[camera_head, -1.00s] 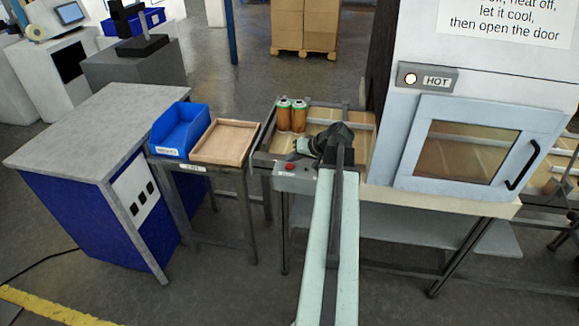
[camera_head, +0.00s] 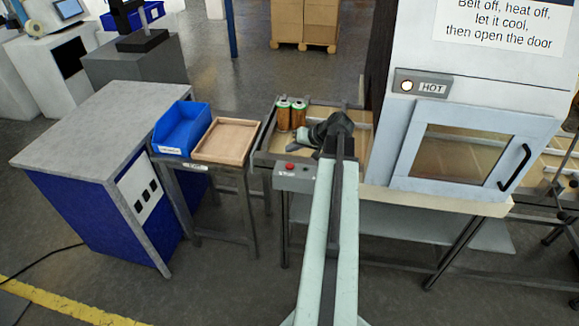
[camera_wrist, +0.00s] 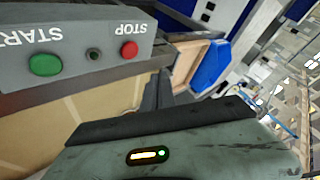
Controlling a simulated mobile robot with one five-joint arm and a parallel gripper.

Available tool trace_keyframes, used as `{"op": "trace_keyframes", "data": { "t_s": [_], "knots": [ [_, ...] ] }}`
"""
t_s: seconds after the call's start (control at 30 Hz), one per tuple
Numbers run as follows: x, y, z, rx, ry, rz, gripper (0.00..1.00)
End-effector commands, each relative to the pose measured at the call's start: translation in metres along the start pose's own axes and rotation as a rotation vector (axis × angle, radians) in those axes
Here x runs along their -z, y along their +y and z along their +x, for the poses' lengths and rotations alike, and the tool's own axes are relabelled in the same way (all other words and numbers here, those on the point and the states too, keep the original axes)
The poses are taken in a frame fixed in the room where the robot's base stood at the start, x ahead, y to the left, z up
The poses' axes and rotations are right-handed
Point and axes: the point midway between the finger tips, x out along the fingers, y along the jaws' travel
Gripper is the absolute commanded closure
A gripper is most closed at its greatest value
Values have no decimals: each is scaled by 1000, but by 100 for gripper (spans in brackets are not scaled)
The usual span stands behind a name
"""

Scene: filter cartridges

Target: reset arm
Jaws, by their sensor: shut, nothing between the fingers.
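My arm reaches out from the bottom of the head view, and my gripper (camera_head: 310,136) is folded at its far end, over the near left part of the conveyor. In the wrist view my gripper (camera_wrist: 160,90) shows as dark fingers shut with nothing between them. Two filter cartridges (camera_head: 291,115), copper-brown with green and white tops, stand upright on the conveyor's left end, just beyond my gripper and apart from it.
A control box with a red STOP button (camera_wrist: 129,49) and a green START button (camera_wrist: 45,65) is close to my gripper. A blue bin (camera_head: 181,128) and a wooden tray (camera_head: 225,142) sit on a stand to the left. The oven door (camera_head: 470,155) is shut, its HOT lamp (camera_head: 407,86) lit.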

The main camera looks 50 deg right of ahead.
Motion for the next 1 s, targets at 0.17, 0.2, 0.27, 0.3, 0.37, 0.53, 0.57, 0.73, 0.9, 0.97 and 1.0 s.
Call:
{"op": "trace_keyframes", "data": {
  "t_s": [0.17, 0.2, 0.27, 0.3, 0.37, 0.53, 0.57, 0.73, 0.9, 0.97, 1.0],
  "knots": [
    [0, 0, 0, 0, 0, 0, 100],
    [0, 0, 0, 0, 0, 0, 100],
    [0, 0, 0, 0, 0, 0, 100],
    [0, 0, 0, 0, 0, 0, 100],
    [0, -1, 1, 1, -1, -1, 100],
    [-6, -54, 34, 48, -48, -66, 100],
    [-10, -73, 46, 65, -65, -89, 100],
    [-60, -201, 110, 154, -194, -263, 100],
    [-153, -311, 150, 173, -378, -467, 100],
    [-190, -341, 156, 160, -446, -535, 100],
    [-215, -356, 158, 143, -492, -578, 100]
  ]
}}
